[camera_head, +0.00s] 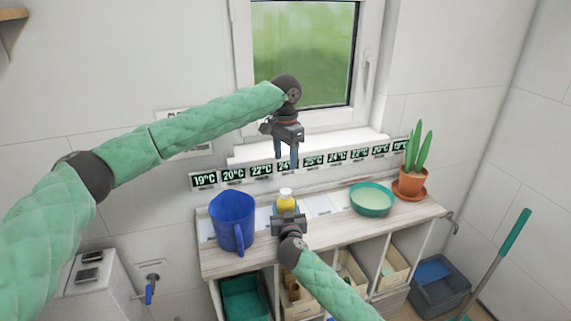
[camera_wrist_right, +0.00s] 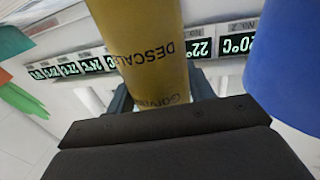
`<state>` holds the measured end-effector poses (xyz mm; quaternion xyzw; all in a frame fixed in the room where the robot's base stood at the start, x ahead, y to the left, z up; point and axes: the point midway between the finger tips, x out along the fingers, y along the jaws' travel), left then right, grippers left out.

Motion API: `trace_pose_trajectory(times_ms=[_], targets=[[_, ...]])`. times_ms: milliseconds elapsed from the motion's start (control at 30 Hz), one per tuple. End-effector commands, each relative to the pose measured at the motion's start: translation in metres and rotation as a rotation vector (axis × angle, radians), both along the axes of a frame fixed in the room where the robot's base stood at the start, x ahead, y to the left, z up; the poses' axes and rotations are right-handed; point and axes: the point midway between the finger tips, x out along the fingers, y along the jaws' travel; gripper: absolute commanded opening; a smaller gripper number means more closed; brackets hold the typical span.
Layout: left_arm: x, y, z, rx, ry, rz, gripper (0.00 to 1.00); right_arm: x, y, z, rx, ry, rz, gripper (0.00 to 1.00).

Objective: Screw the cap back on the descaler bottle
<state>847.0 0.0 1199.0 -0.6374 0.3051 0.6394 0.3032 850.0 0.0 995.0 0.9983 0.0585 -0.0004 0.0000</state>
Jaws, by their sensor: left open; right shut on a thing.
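The yellow descaler bottle (camera_head: 286,204) stands upright near the middle of the cart top, with a white top (camera_head: 286,191). I cannot tell whether this is a seated cap or a bare neck. The bottle's yellow side with dark lettering fills the middle of the right wrist view (camera_wrist_right: 150,55); its top is out of that view. My right gripper (camera_head: 287,212) is shut on the bottle's body from the front. My left gripper (camera_head: 287,162) is open, fingers pointing down, above the bottle and apart from it. I see nothing between its fingers.
A blue jug (camera_head: 232,219) stands left of the bottle. A green bowl (camera_head: 371,199) and a potted cactus (camera_head: 411,180) are to the right. A row of temperature labels (camera_head: 262,169) runs along the ledge behind. The window (camera_head: 305,55) is above. Bins fill the shelves below.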

Motion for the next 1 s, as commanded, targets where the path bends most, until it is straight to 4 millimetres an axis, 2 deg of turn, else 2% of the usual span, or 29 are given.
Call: trace_pose_trajectory(times_ms=[267,300,400,767,867,1000], targets=[[0.000,0.000,0.001,0.000,0.000,0.000,0.56,0.000,0.000,0.000,0.000,0.000,0.000,0.00],[0.000,0.000,0.001,0.000,0.000,0.000,0.56,0.000,0.000,0.000,0.000,0.000,0.000,0.57],[0.000,0.000,0.001,0.000,0.000,0.000,0.56,0.000,0.000,0.000,0.000,0.000,0.000,0.76],[0.000,0.000,-0.001,0.000,0.000,0.000,0.56,-0.003,0.000,-0.001,0.001,0.000,0.000,0.78],[0.000,0.000,-0.007,0.000,0.000,0.000,0.56,-0.011,-0.001,-0.003,0.001,0.000,0.000,0.78],[0.000,0.000,-0.017,0.000,0.000,0.000,0.56,-0.032,-0.003,-0.005,0.003,0.001,0.001,0.78]])
